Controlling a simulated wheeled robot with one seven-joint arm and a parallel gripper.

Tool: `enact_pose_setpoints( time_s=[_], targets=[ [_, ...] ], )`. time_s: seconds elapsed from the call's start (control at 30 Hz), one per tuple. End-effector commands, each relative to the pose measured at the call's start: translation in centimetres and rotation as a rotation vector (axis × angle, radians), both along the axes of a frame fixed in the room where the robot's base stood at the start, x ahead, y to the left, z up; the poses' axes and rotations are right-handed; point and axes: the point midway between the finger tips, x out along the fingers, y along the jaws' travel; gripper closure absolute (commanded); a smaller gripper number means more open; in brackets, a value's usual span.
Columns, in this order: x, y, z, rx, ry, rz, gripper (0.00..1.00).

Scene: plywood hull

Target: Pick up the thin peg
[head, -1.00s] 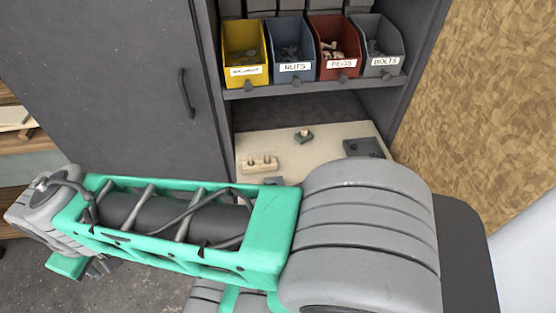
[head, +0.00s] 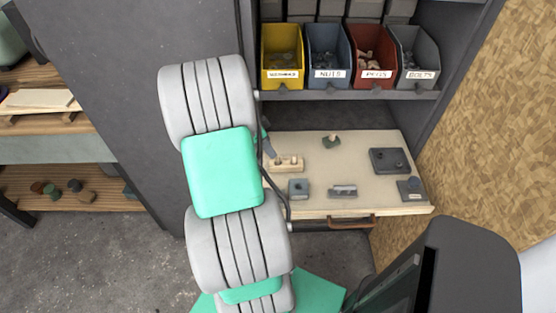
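A pale wooden block (head: 286,166) with short pegs standing in it sits on the left of the beige pull-out board (head: 355,160). Another short light peg (head: 332,138) stands in a small dark green base farther back. I cannot tell from this view which peg is the thin one. My arm covers the left edge of the board. A small grey part of my gripper (head: 267,148) shows beside the left end of the wooden block. The rest of the gripper is hidden behind my arm, so its opening and any contact with a peg cannot be seen.
A grey-blue block (head: 298,189), a grey fixture (head: 343,191), a dark plate (head: 389,160) and another plate (head: 411,190) stand on the board. Above are yellow, blue, red "PEGS" (head: 370,60) and grey bins on a shelf. A cabinet wall is at left.

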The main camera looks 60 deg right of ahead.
Motion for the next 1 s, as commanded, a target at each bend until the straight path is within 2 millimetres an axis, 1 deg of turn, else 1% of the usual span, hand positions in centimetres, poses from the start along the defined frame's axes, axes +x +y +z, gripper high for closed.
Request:
enact_pose_setpoints(
  time_s=[0.07, 0.17, 0.37, 0.53, 0.6, 0.83, 1.0],
  targets=[
    [0.0, -0.4, 0.3, -0.032, -0.015, -0.064, 0.65],
    [-0.3, -0.8, -0.3, -0.046, -0.021, -0.096, 0.65],
    [-1.2, -1.5, -2.7, -0.045, -0.021, -0.096, 0.65],
    [-2.2, -2.4, -5.6, -0.043, -0.020, -0.094, 0.65],
    [-2.3, -2.7, -6.3, -0.045, -0.023, -0.092, 0.65],
    [-2.4, -2.8, -6.6, -0.046, -0.024, -0.092, 0.65],
    [-2.4, -2.8, -6.6, -0.046, -0.024, -0.091, 0.78]
  ],
)
